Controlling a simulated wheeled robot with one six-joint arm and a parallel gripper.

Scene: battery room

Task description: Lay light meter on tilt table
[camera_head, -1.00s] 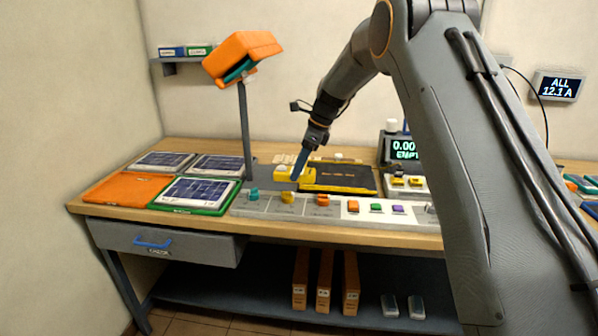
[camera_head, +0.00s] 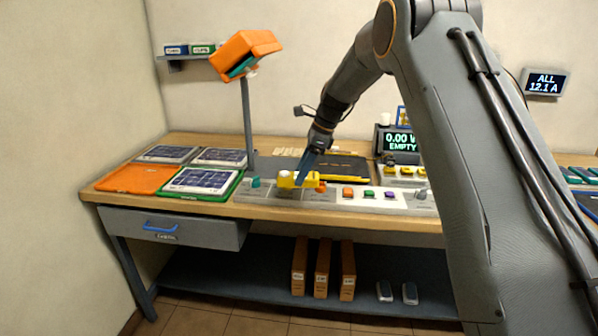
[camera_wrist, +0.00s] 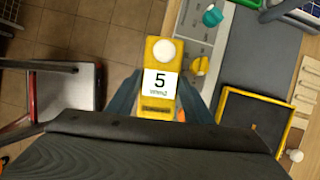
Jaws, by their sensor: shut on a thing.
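The light meter is a yellow block with a white dome at one end, held above the front control strip in the head view (camera_head: 286,181). In the wrist view the light meter (camera_wrist: 155,107) shows a white label reading 5. My gripper (camera_head: 303,180) is shut on it, with one finger on each long side; the gripper also shows in the wrist view (camera_wrist: 158,98). A black plate with yellow edges (camera_head: 345,169), which may be the tilt table, lies behind the strip. In the wrist view this plate (camera_wrist: 255,117) is right of the meter.
A control strip with knobs and coloured buttons (camera_head: 375,195) runs along the bench front. An orange-headed lamp on a post (camera_head: 246,125) stands behind it. Solar panels (camera_head: 200,182) and an orange mat (camera_head: 135,179) fill the left end. A meter display (camera_head: 402,142) stands at the back.

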